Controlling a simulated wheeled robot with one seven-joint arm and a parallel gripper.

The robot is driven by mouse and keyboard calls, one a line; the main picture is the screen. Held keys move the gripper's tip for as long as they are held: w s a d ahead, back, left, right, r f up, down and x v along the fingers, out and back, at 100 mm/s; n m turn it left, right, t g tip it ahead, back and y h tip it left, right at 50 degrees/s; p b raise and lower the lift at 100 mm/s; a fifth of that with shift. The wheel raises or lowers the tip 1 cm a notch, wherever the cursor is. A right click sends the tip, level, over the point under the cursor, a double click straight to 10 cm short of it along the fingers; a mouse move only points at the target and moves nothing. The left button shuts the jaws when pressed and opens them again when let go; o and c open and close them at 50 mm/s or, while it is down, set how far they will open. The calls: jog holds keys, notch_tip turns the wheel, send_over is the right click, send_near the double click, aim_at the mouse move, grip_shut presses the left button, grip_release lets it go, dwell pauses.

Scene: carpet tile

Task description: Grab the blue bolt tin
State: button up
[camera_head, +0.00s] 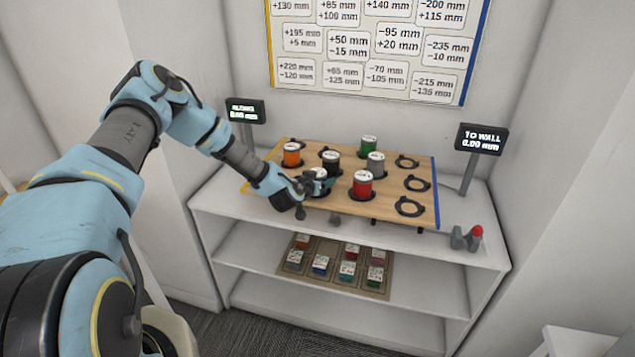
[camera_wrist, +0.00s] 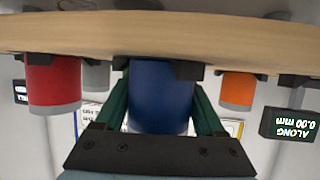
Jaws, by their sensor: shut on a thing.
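The blue bolt tin (camera_wrist: 160,95) stands between my gripper's two dark green fingers in the wrist view, which is upside down. Its base meets a black holder on the wooden board (camera_wrist: 60,35). In the head view only its pale lid (camera_head: 319,172) shows clearly; my gripper hides most of its body. My gripper (camera_head: 314,186) reaches in from the left, low over the board's front edge, shut on the tin with a finger on each side. I see no clear gap under the tin.
Close by on the board stand red (camera_head: 362,185), black (camera_head: 331,162), grey (camera_head: 376,163), orange (camera_head: 292,154) and green (camera_head: 369,146) tins. Empty ring holders (camera_head: 409,207) line the right side.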

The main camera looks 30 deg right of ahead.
grip_shut()
jog(key=shift+r, duration=0.1)
